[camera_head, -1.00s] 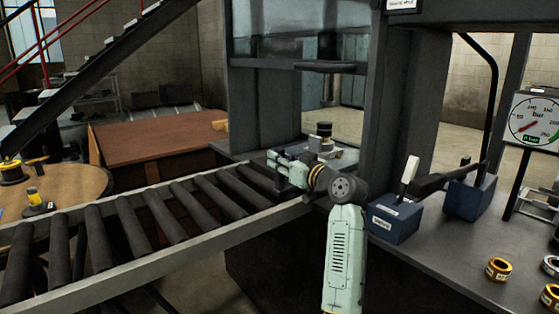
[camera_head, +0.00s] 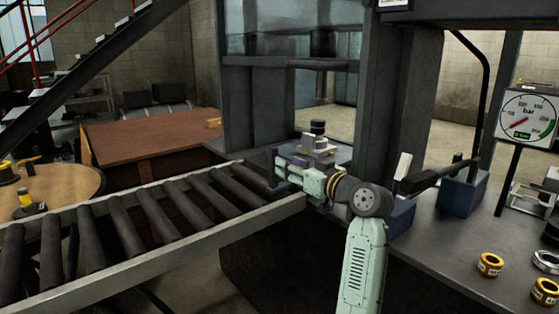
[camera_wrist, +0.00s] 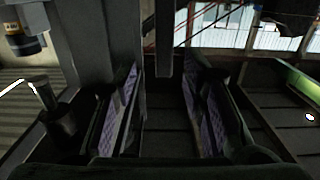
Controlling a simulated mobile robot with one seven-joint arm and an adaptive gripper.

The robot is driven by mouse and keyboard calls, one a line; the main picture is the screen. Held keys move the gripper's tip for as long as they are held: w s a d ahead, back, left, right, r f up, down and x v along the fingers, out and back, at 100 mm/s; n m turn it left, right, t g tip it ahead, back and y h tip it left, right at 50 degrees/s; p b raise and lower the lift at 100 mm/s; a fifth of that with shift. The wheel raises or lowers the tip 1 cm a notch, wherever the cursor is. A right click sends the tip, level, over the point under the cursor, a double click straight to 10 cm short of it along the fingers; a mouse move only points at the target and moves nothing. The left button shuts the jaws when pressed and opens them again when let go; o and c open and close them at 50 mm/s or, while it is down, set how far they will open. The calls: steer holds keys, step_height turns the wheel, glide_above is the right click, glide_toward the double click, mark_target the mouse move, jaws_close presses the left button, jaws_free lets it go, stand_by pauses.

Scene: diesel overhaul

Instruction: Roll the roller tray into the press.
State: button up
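My gripper (camera_head: 280,172) is at the inner end of the roller conveyor (camera_head: 255,221), pointing left, in front of the press opening. In the wrist view my gripper (camera_wrist: 162,80) has its two purple-padded fingers wide apart, with nothing clearly held between them. A dark upright bar shows beyond the gap. A grey plate with a fixture, seemingly the roller tray (camera_head: 335,153), sits inside the press (camera_head: 385,100), just behind my gripper. A dark cylinder (camera_head: 318,127) stands on it under the ram. My arm hides part of the plate.
A blue pump block (camera_head: 463,194) with a lever stands right of the press. A pressure gauge (camera_head: 528,119) and several rings (camera_head: 489,265) are at the right bench. A brown table (camera_head: 155,135) stands behind the conveyor. The rollers left of my gripper are bare.

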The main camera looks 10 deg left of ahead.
steer(key=v, duration=0.5)
